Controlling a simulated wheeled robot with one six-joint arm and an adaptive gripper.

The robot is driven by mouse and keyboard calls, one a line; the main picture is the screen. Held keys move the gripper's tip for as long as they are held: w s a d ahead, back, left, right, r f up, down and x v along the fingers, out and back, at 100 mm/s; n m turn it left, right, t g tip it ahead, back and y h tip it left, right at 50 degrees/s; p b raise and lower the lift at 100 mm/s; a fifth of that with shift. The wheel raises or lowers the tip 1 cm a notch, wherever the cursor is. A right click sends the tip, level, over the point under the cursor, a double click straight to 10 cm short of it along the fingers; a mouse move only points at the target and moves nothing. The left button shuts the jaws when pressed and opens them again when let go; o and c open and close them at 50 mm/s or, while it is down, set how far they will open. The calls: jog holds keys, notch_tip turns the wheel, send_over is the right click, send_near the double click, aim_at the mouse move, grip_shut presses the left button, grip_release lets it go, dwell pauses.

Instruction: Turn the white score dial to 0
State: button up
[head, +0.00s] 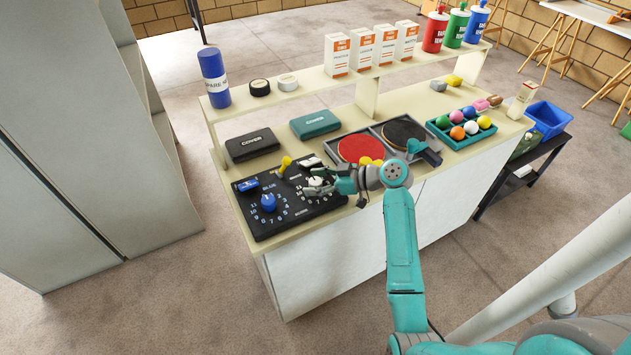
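The black score panel (262,226) lies on the near left part of the counter. It carries a blue dial (268,202) with numbers around it. The white score dial (317,183) is to its right, partly covered by my gripper. Some of its numbers show, but I cannot make out where it points. My gripper (312,184) reaches in from the right, low over the panel, with its fingers around the white dial. I cannot tell whether the fingers touch the dial or how far they are closed.
A yellow-knobbed lever (285,163) stands on the panel behind the dials. Black (252,145) and teal (315,124) cover cases lie behind. A raised shelf (300,98) runs behind.

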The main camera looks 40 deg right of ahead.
jog(key=v, duration=1.2)
dwell(0.5)
